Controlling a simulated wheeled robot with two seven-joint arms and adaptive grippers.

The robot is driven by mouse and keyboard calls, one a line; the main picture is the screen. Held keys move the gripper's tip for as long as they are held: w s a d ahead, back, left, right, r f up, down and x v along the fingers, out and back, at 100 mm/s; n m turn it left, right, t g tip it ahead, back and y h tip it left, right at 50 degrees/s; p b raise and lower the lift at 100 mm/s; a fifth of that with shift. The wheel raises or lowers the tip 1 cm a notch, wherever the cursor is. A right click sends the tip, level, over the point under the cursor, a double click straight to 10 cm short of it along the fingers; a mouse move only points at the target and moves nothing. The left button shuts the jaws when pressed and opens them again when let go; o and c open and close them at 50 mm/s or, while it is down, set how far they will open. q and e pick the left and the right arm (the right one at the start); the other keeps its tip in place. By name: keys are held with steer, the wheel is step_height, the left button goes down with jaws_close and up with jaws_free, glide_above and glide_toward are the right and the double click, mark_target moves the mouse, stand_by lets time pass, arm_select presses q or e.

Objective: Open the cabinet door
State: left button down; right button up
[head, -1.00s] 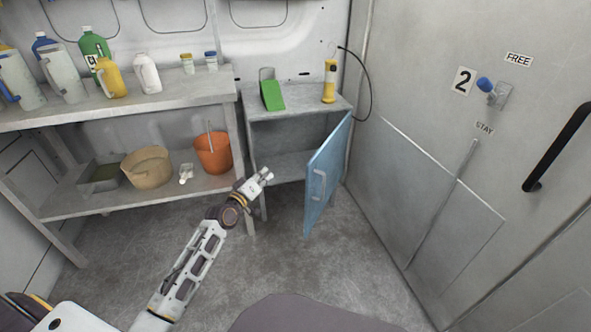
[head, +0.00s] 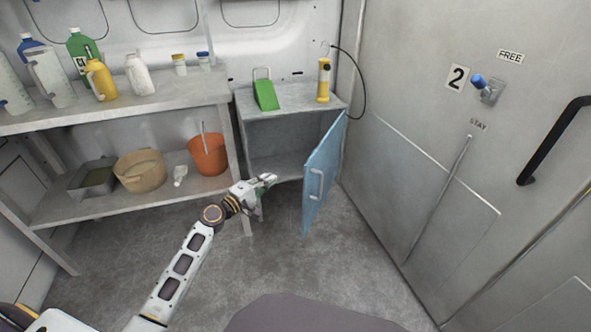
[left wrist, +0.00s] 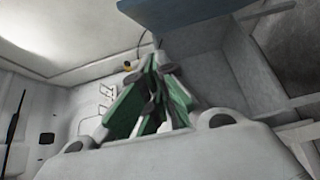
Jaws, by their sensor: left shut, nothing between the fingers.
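The cabinet (head: 262,140) is a grey open-fronted box at the back, right of the shelf. Its blue door (head: 322,185) is hinged on the right and stands wide open, with a light handle (head: 316,184) on its outer face. The inside of the cabinet shows and looks empty. My left gripper (head: 268,181) is shut and empty, in front of the cabinet's lower front edge and left of the door, apart from the handle. In the left wrist view the gripper's green fingers (left wrist: 150,100) are together, and the blue door (left wrist: 185,18) shows at the top. My right gripper is not in view.
A grey shelf (head: 120,112) at left holds bottles above, and an orange bucket (head: 208,155), a tan tub (head: 140,172) and a tray below. A green object (head: 265,95) and a yellow lamp (head: 323,80) stand on the cabinet. The floor in front is clear.

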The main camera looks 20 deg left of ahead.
arm_select(q)
steer(key=shift+w, duration=0.15)
stand_by(0.3)
steer(key=w+d, duration=0.7)
steer(key=w, duration=0.1)
steer(key=shift+w+d, duration=0.2)
steer(key=shift+d, duration=0.15)
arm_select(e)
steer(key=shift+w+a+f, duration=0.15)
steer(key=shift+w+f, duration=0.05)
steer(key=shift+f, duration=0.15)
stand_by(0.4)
arm_select(q)
steer(key=shift+d, duration=0.15)
